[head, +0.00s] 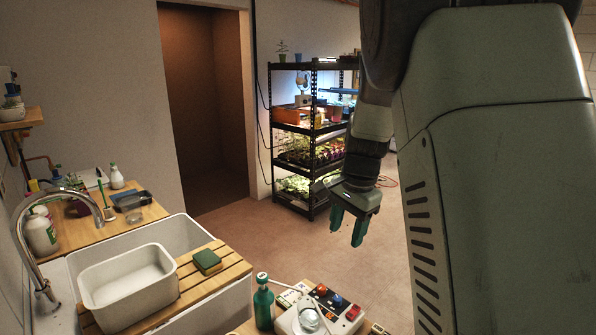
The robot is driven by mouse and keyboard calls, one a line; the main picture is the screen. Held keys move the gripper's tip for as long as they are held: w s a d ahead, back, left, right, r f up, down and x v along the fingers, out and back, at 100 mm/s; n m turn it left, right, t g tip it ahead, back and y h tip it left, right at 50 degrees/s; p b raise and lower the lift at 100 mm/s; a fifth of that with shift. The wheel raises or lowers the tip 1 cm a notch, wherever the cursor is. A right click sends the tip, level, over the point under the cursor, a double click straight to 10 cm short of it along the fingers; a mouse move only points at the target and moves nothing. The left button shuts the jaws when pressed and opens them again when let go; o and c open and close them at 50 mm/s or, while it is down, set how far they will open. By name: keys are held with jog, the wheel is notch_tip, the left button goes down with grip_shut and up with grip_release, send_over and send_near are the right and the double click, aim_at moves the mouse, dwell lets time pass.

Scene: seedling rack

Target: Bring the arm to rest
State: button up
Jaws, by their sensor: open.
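My gripper (348,229) hangs at the end of my arm, right of the middle in the head view. Its two green fingers point down and stand apart, with nothing between them. It is in the air in front of the floor, clear of the sink and the counter. My arm comes down from the top of the picture beside my grey-green body, which covers much of the right side.
A black rack (313,117) with lit shelves of seedlings stands behind the gripper. Open floor (235,232) lies between.

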jog(key=s+r+n+t, duration=0.2)
jog(key=s+r+n, duration=0.3)
jog(key=s+r, duration=0.7)
jog(key=s+n+t+h, duration=0.1)
jog(key=s+n, duration=0.4)
jog(key=s, duration=1.1)
jog(key=shift+s+d+r+t, duration=0.2)
jog(key=shift+s+r+t, duration=0.25)
jog(key=shift+t, duration=0.25)
jog(key=shift+w, duration=0.1)
